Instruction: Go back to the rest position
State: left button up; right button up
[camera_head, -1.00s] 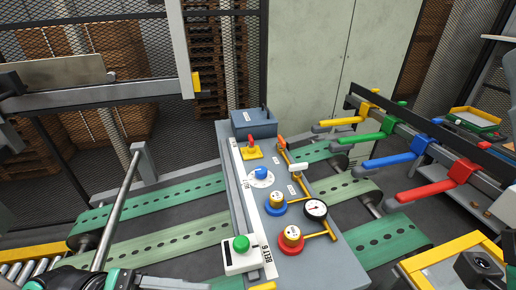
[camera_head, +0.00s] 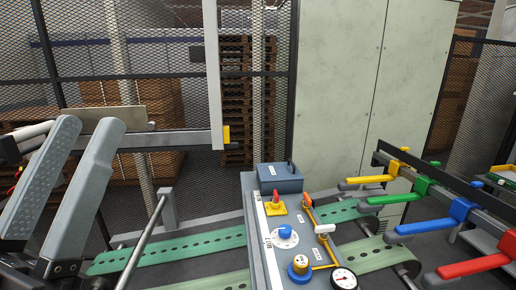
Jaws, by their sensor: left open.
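My left gripper (camera_head: 88,125) stands at the left of the head view, its two broad grey fingers pointing up and apart, with nothing between them. It is well to the left of the grey control panel (camera_head: 262,240). My right gripper is not in view.
The panel carries a blue-grey box (camera_head: 280,178), a red lever on a yellow base (camera_head: 275,205), a blue knob (camera_head: 285,232) and a gauge (camera_head: 343,279). Green perforated belts (camera_head: 190,248) run beside it. Yellow, green, blue and red handles (camera_head: 478,265) stick out at right. A mesh fence stands behind.

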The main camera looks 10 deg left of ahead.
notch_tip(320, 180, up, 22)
jog(key=p, duration=1.8)
